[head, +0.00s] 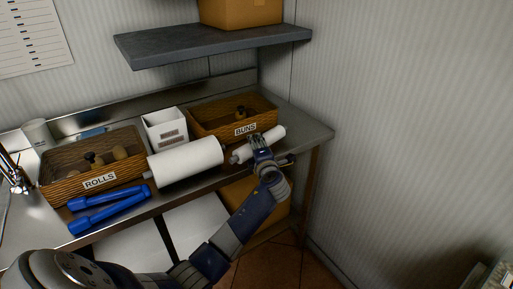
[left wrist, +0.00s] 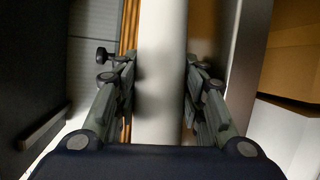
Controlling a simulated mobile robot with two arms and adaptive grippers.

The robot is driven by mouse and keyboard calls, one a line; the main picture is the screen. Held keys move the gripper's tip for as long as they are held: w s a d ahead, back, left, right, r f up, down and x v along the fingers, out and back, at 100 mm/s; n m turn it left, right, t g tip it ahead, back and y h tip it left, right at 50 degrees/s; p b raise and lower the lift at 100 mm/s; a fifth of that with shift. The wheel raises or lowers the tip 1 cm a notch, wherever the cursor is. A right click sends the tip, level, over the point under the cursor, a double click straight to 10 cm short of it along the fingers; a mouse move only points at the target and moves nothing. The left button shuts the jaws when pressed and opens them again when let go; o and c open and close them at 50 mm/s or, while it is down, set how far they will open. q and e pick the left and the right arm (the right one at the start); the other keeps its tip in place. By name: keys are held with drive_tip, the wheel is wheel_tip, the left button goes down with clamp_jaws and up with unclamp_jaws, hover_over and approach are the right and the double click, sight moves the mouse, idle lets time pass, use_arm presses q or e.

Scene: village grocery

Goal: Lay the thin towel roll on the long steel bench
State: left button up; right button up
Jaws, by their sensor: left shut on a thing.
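The thin towel roll (head: 243,152) is white and lies level in my left gripper (head: 262,147), in front of the BUNS basket at the bench's right end. The left wrist view shows the white roll (left wrist: 162,70) between the two fingers of my left gripper (left wrist: 160,85), which is shut on it. I cannot tell whether the roll touches the steel. The long steel bench (head: 311,131) runs along the back wall. A thicker white towel roll (head: 186,161) lies on it, left of the thin one. My right gripper is not in view.
A grey shelf (head: 213,45) with a cardboard box (head: 240,12) hangs above. Bare steel shows at the bench's right end.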

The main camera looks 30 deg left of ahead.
use_arm(q)
drive_tip(key=shift+s+d+f, duration=0.15)
drive_tip(key=shift+s+f, duration=0.05)
drive_tip(key=shift+f, duration=0.75)
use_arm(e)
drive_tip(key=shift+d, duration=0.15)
use_arm(q)
drive_tip(key=o, duration=1)
drive_tip(key=shift+o, duration=0.3)
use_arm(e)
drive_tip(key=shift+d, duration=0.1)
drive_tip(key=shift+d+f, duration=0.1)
use_arm(q)
drive_tip(key=shift+s+d, duration=0.25)
drive_tip(key=shift+d, duration=0.2)
drive_tip(key=r+v, duration=0.2)
drive_tip(key=v, duration=0.9)
drive_tip(key=shift+a, duration=0.15)
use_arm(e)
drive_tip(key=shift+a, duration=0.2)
